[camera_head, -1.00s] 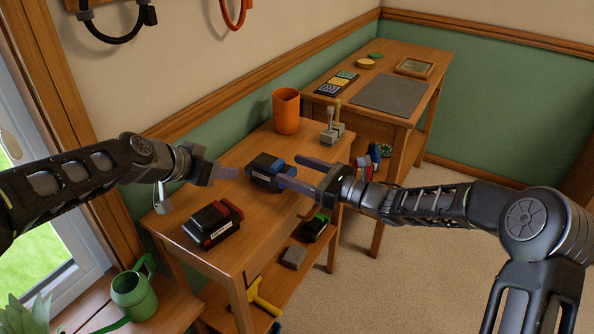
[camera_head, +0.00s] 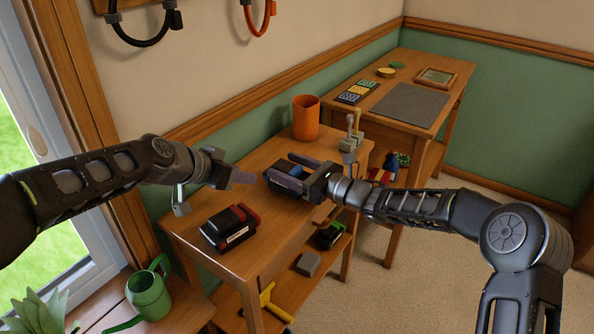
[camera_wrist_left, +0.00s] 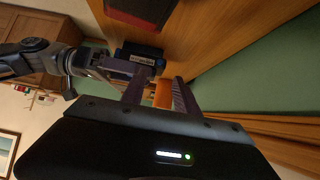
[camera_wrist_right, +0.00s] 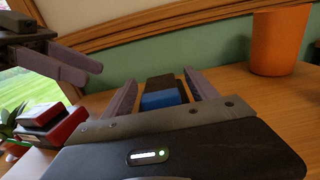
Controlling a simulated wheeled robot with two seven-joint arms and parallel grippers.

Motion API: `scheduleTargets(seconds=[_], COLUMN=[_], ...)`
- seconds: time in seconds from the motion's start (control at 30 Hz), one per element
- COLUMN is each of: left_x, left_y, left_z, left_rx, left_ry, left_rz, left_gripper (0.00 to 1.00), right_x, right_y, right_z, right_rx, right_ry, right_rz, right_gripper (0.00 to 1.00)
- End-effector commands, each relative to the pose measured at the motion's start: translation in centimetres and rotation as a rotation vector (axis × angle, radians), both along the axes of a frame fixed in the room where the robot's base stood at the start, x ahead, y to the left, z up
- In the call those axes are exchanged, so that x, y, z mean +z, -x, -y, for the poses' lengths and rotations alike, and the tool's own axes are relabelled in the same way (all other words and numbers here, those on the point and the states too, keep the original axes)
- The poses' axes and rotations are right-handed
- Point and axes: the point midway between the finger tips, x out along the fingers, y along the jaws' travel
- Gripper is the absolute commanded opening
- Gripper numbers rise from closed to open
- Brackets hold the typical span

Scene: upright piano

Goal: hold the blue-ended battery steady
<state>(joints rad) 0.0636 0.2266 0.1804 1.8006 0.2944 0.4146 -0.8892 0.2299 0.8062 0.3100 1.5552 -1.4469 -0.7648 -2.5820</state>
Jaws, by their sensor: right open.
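The blue-ended battery (camera_head: 294,170) is a dark block with a blue end, lying on the wooden table. In the head view it is partly hidden by my right gripper (camera_head: 284,167), whose open fingers lie along either side of it. In the right wrist view the battery's blue end (camera_wrist_right: 160,99) sits between the two spread fingers, with small gaps showing. My left gripper (camera_head: 250,178) is just left of the battery, empty and apart from it. In the left wrist view its fingers (camera_wrist_left: 158,90) are spread, and the battery (camera_wrist_left: 141,56) is beyond them.
A red-and-black battery (camera_head: 229,227) lies at the table's near left. An orange cup (camera_head: 306,118) and a grey device with levers (camera_head: 350,145) stand behind. A lower shelf holds a green-ended block (camera_head: 329,235) and a grey block (camera_head: 308,264). A second table (camera_head: 455,91) adjoins.

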Motion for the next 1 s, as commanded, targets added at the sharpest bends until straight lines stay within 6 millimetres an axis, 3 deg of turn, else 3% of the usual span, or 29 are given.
scheduleTargets(seconds=[0.23,1.0], left_x=[0.0,0.0], left_y=[0.0,0.0], left_z=[0.0,0.0], left_rx=[0.0,0.0], left_ry=[0.0,0.0], left_rz=[0.0,0.0], left_gripper=[0.36,0.36], right_x=[0.0,-0.01], right_y=[-0.04,-0.04], right_z=[-0.04,0.0], right_rx=[0.0,-0.001], right_ry=[0.0,0.0], right_rz=[0.0,0.0], right_gripper=[0.67,0.04])
